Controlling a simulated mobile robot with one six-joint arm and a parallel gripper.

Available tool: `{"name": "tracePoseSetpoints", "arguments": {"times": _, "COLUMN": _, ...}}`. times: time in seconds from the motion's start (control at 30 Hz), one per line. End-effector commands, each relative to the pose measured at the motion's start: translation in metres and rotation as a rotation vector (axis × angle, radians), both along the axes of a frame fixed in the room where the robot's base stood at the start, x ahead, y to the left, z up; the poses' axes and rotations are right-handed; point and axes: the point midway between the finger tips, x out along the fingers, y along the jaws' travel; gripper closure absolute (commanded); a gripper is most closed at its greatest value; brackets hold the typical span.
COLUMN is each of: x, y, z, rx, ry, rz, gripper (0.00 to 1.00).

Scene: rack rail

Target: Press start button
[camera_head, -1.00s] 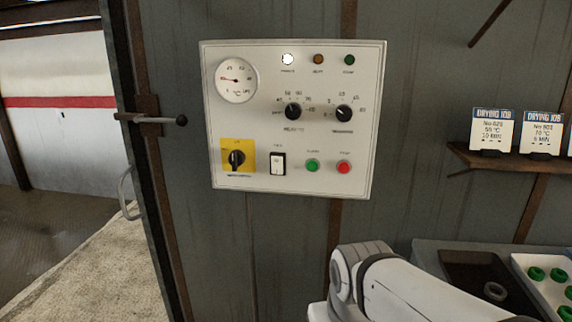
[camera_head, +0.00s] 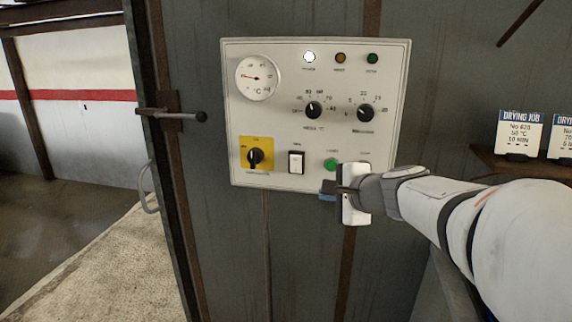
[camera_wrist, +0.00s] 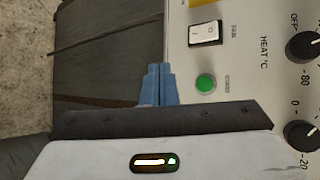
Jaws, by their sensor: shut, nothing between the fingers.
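The white control panel (camera_head: 290,120) is on the dark metal wall. The green start button (camera_head: 331,164) is on its lower row, and it also shows in the wrist view (camera_wrist: 206,83). In the wrist view the fingertips (camera_wrist: 160,85) are left of the button, beside the panel's edge. I cannot tell how far they are from the panel face. The red stop button is hidden behind my gripper in the head view.
A white rocker switch (camera_head: 296,162) and a yellow-backed rotary switch (camera_head: 255,154) are left of the start button. Two black knobs (camera_head: 314,109) (camera_head: 365,113) sit above. A door handle lever (camera_head: 185,115) sticks out left. A card shelf (camera_head: 490,158) is at right.

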Motion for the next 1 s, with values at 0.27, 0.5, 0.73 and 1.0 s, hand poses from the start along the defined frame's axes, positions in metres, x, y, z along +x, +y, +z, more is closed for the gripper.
{"name": "tracePoseSetpoints", "arguments": {"times": 0.27, "x": 0.009, "y": -0.007, "z": 0.009, "rx": 0.064, "ry": -0.012, "rz": -0.054, "gripper": 1.00}}
{"name": "tracePoseSetpoints", "arguments": {"times": 0.5, "x": 0.010, "y": -0.007, "z": 0.009, "rx": 0.062, "ry": -0.012, "rz": -0.053, "gripper": 1.00}}
{"name": "tracePoseSetpoints", "arguments": {"times": 0.73, "x": 0.030, "y": -0.014, "z": 0.009, "rx": 0.062, "ry": -0.011, "rz": -0.053, "gripper": 1.00}}
{"name": "tracePoseSetpoints", "arguments": {"times": 1.0, "x": 0.067, "y": -0.026, "z": 0.009, "rx": 0.061, "ry": -0.010, "rz": -0.054, "gripper": 1.00}}
